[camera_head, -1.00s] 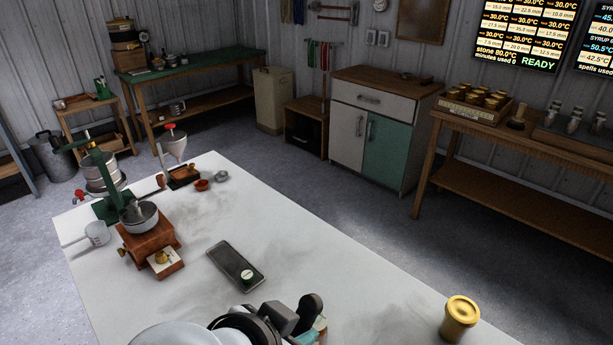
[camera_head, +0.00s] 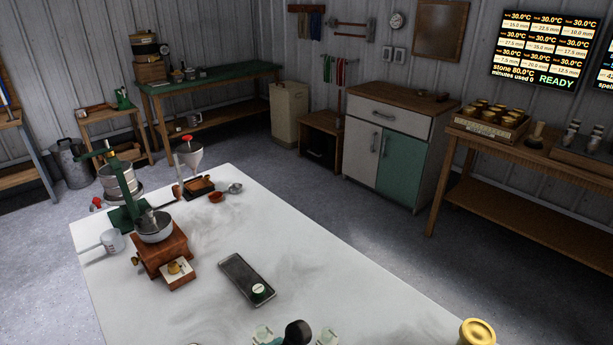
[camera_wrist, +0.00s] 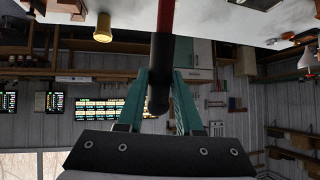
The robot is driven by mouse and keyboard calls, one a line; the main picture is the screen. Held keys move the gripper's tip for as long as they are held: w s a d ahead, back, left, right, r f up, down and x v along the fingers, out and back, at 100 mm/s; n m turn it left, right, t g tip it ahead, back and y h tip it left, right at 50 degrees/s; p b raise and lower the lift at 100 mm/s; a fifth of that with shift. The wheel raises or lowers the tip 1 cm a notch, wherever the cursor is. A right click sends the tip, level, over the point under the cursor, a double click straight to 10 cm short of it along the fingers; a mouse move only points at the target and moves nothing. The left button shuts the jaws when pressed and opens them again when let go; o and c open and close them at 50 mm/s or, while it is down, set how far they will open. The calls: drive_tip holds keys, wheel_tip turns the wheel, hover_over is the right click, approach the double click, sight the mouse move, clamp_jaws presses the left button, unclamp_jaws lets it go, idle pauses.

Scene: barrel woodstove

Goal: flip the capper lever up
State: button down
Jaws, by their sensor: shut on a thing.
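The capper lever shows in the wrist view as a red shaft ending in a black grip (camera_wrist: 160,75). The teal fingers of my gripper (camera_wrist: 158,103) lie on either side of this grip and are shut on it. In the head view the black rounded grip end (camera_head: 297,331) shows at the bottom edge, between the pale teal fingertips of my gripper (camera_head: 296,338). The rest of the lever and the capper's body are out of frame or hidden.
A brass-coloured jar (camera_head: 477,333) stands right of my gripper; it also shows in the wrist view (camera_wrist: 103,28). A dark flat scale (camera_head: 240,273) lies beyond my gripper. A wooden mill (camera_head: 160,250) and green press (camera_head: 130,212) stand at the left. The white tabletop (camera_head: 350,280) between is mostly clear.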

sight(300, 335)
drive_tip(key=c, duration=0.6)
unclamp_jaws()
drive_tip(key=r, duration=0.2)
drive_tip(key=d+r, duration=0.1)
drive_tip(key=r, duration=0.1)
drive_tip(key=shift+d+r, duration=0.1)
drive_tip(key=shift+r, duration=0.3)
drive_tip(key=d+r, duration=0.2)
drive_tip(key=d, duration=0.1)
drive_tip(key=d+r, duration=0.2)
drive_tip(key=d, duration=0.2)
drive_tip(key=d+r, duration=0.2)
drive_tip(key=d, duration=0.1)
drive_tip(key=shift+w+d+r, duration=0.1)
drive_tip(key=shift+d, duration=0.15)
